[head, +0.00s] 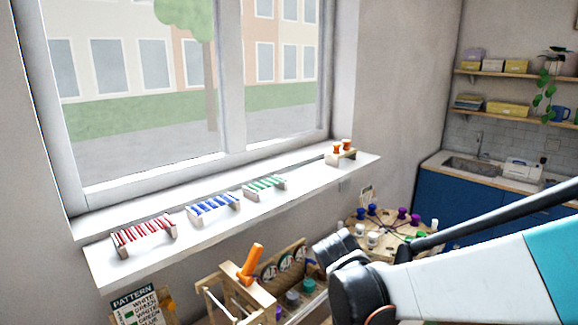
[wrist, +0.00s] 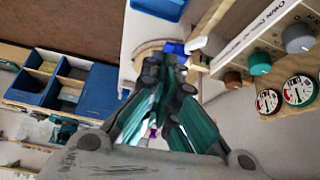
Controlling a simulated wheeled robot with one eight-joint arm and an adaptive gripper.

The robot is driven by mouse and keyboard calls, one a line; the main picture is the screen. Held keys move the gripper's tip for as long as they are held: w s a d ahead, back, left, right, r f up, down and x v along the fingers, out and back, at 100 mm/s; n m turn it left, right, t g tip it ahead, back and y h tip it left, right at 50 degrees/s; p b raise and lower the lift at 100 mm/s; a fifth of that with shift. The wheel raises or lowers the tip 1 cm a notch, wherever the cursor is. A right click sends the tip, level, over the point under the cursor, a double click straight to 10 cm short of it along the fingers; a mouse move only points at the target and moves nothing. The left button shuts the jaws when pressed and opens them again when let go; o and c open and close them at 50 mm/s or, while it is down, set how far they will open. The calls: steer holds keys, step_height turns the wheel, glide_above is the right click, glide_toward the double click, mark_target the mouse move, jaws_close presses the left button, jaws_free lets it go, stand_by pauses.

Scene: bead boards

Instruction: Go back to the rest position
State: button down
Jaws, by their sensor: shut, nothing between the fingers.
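My gripper (wrist: 165,62) shows in the wrist view, its dark and teal fingers drawn together at the tips with nothing between them. Behind the tips is part of a round pale board with a small blue piece (wrist: 175,48). In the head view my arm comes in from the right, over the lower right of the scene. The gripper itself cannot be made out there.
A windowsill (head: 215,225) holds red, blue and green bead racks. Below it stand a wooden frame with an orange lever (head: 250,262) and a pattern card (head: 138,305). A round board (head: 385,250) with bobbins lies behind my arm. A knob-and-gauge panel (wrist: 240,50) is right of the gripper.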

steer(key=s+d+r+n+t+y+b, duration=0.1)
steer(key=s+n+y+b, duration=0.1)
steer(key=s, duration=0.7)
steer(key=s+d+r+n+t+y+b, duration=0.1)
steer(key=s+n+b, duration=0.3)
steer(key=s, duration=0.6)
steer(key=shift+d+n+y, duration=0.5)
steer(key=shift+n, duration=0.5)
steer(key=shift+s+a+r, duration=0.1)
